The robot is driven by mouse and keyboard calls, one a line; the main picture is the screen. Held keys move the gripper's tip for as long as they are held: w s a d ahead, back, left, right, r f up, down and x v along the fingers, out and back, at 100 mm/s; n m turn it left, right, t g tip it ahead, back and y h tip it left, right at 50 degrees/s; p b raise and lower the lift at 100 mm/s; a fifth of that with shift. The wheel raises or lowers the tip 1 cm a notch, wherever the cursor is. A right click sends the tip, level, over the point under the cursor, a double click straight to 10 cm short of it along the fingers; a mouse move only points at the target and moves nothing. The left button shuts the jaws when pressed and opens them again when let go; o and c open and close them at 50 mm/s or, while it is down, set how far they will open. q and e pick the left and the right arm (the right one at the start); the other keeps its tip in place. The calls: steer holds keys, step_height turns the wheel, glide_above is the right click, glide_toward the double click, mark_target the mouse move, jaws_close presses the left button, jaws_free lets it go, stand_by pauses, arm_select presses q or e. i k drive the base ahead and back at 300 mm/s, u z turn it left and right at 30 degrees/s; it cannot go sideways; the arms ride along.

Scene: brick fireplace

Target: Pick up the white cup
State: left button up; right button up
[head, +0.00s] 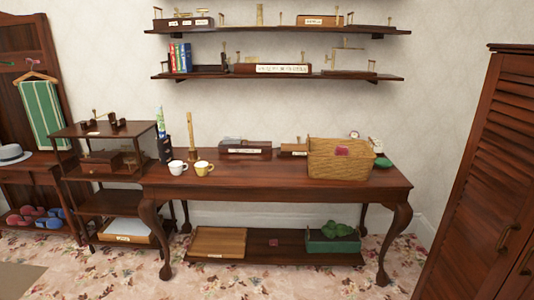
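The white cup (177,167) stands upright near the left end of the dark wooden table (270,178). A yellow cup (203,168) stands close to its right. Neither of my grippers shows in the head view, and nothing is seen touching the white cup.
A wicker basket (341,160) stands on the table's right half. A wooden candlestick-like post (191,135) rises behind the cups. A small shelf unit (103,160) adjoins the table's left end. A tall cabinet (480,170) stands at right. The patterned floor in front is clear.

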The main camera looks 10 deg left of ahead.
mark_target(176, 168)
steer(key=i, duration=1.35)
steer(key=u, duration=1.9)
steer(key=i, duration=2.45)
steer(key=z, duration=1.75)
